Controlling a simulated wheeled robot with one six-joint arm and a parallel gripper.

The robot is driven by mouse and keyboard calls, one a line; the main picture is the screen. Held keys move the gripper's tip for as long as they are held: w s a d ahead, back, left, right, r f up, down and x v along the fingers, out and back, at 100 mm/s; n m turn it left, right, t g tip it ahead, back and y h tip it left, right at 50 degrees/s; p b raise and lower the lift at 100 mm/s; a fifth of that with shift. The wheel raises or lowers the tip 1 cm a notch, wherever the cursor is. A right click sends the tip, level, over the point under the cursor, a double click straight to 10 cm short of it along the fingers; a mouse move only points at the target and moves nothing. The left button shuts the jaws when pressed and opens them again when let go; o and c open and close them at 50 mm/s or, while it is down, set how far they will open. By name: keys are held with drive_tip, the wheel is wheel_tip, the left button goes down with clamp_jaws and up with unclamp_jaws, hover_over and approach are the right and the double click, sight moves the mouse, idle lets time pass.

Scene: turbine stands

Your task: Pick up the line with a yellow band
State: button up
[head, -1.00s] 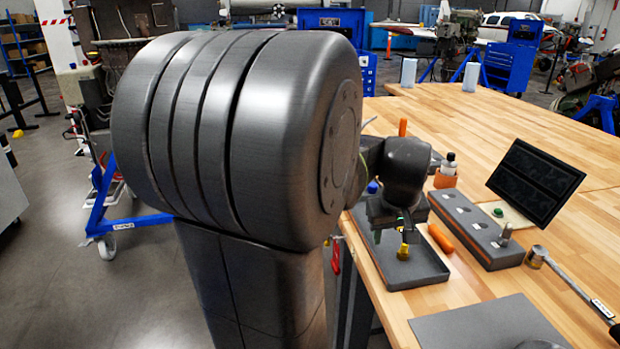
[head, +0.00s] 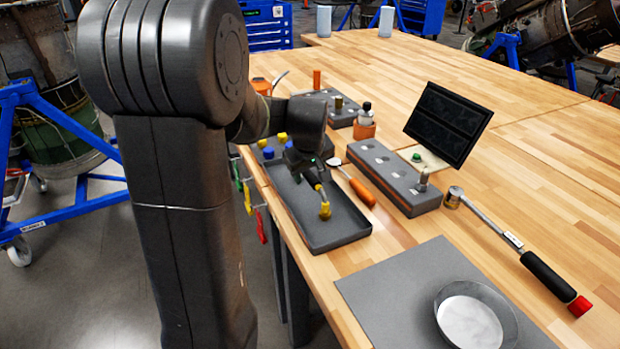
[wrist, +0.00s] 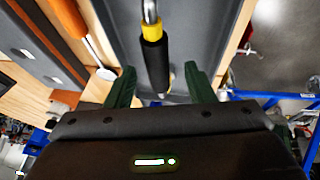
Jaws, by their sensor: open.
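The line with a yellow band (wrist: 154,60) lies in a shallow grey tray (head: 345,232). In the wrist view it has a black sleeve, yellow bands and a silvery tube running to the top edge. In the head view its yellow end (head: 324,211) shows in the tray below my gripper (head: 315,182). In the wrist view my gripper (wrist: 158,85) is open, with its two dark green fingers on either side of the line and apart from it. The sleeve's lower end reaches between the fingertips. The remaining height above the line is hard to tell.
An orange-handled tool (head: 360,191) lies right of the tray, beside a grey block with holes (head: 400,180). Yellow and blue caps (head: 275,140) sit at the tray's far end. A ratchet (head: 520,255), dark screen (head: 447,124) and round dish (head: 475,318) are farther right.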

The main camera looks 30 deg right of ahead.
sight(310, 175)
drive_tip(key=shift+p+x, duration=0.3)
drive_tip(key=shift+x, duration=2.2)
drive_tip(key=shift+d, duration=0.1)
clamp_jaws()
